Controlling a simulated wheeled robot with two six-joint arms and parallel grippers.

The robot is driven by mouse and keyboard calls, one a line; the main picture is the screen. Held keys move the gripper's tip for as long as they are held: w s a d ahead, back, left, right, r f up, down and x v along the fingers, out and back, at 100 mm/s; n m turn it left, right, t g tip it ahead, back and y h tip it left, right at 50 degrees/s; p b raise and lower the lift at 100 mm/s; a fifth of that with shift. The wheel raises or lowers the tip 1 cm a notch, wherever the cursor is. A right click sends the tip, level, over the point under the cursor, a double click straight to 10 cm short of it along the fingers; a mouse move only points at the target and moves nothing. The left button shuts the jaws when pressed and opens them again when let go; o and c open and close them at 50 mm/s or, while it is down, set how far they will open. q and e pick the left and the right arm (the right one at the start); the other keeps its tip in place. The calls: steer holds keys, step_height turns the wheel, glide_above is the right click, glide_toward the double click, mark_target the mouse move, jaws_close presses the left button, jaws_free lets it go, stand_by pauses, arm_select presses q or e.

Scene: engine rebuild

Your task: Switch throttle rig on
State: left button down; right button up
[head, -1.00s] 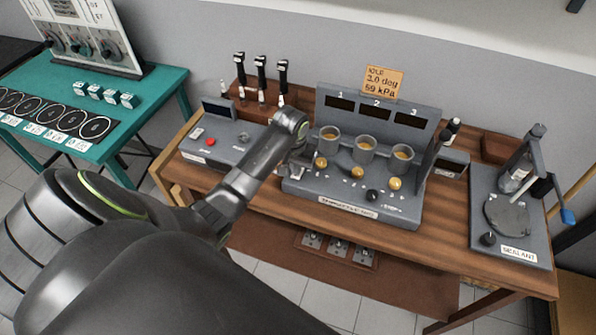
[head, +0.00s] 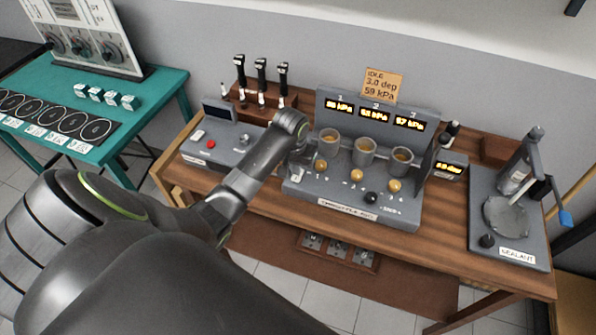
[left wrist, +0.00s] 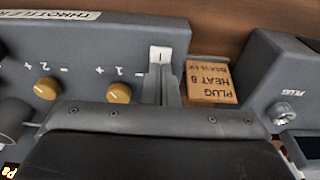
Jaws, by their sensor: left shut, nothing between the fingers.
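My left gripper (head: 297,172) is shut and empty at the rig's left front corner. In the left wrist view its fingertips (left wrist: 162,78) are right against the white power switch (left wrist: 161,54), marked with a line; I cannot tell whether they touch. My right gripper is not in view.
A grey box with a red button (head: 197,143) stands left of the rig. A sealant station (head: 510,215) stands at the right. Black-handled tools (head: 261,75) stand in a rack behind. An orange sign (head: 382,84) reads IDLE, 3.0 deg, 59 kPa. A teal table (head: 150,100) is at the left.

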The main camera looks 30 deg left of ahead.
mark_target(296, 179)
arm_select(q)
steer(key=shift+r, duration=2.65)
steer(key=shift+s, duration=0.1)
